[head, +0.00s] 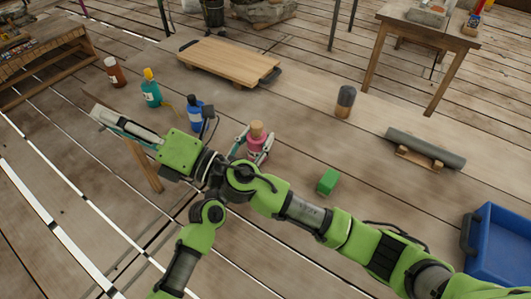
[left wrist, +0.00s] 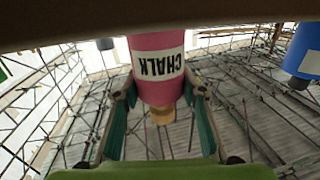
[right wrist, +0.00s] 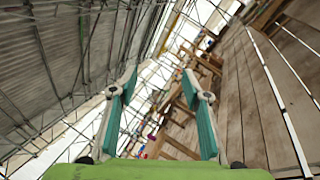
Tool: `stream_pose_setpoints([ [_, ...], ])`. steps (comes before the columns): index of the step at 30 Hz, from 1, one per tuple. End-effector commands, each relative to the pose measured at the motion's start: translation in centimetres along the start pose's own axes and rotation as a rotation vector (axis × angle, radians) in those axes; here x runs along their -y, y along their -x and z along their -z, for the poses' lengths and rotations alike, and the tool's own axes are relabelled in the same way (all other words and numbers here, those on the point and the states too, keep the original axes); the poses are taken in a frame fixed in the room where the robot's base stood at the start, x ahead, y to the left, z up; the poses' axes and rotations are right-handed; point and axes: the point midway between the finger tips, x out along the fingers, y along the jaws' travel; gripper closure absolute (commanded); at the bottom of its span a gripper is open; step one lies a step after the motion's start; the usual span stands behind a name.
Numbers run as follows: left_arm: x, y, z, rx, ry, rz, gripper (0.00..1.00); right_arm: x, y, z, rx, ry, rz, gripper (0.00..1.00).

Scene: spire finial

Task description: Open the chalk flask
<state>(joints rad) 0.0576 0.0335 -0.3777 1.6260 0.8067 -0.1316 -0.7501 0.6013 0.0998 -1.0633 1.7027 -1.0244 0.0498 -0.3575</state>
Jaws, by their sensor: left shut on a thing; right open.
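The chalk flask (head: 257,146) is pink with a cork stopper (head: 256,129) in its top. It stands upright in the head view; I cannot tell whether its base touches the table. My left gripper (head: 254,147) is shut on its sides. In the left wrist view the flask (left wrist: 158,76) appears upside down, its "CHALK" label readable and the stopper (left wrist: 161,116) in place between the fingers. My right gripper (head: 122,122) is open and empty, left of the flask and apart from it. The right wrist view shows its spread fingers (right wrist: 159,105) with nothing between them.
A blue bottle (head: 195,116), a teal bottle (head: 151,93) and a brown bottle (head: 115,72) stand left of the flask. A green block (head: 327,181), dark cylinder (head: 345,101), grey roll (head: 427,148) and blue bin (head: 500,245) lie right. A wooden board (head: 229,61) is behind.

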Motion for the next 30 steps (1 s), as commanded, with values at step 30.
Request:
stream_pose_setpoints([
  [30, 0.0, 0.0, 0.0, 0.001, 0.0, -0.001, 1.0, 11.7, 26.9, -10.4, 1.331, -1.673, -0.227, 0.56],
])
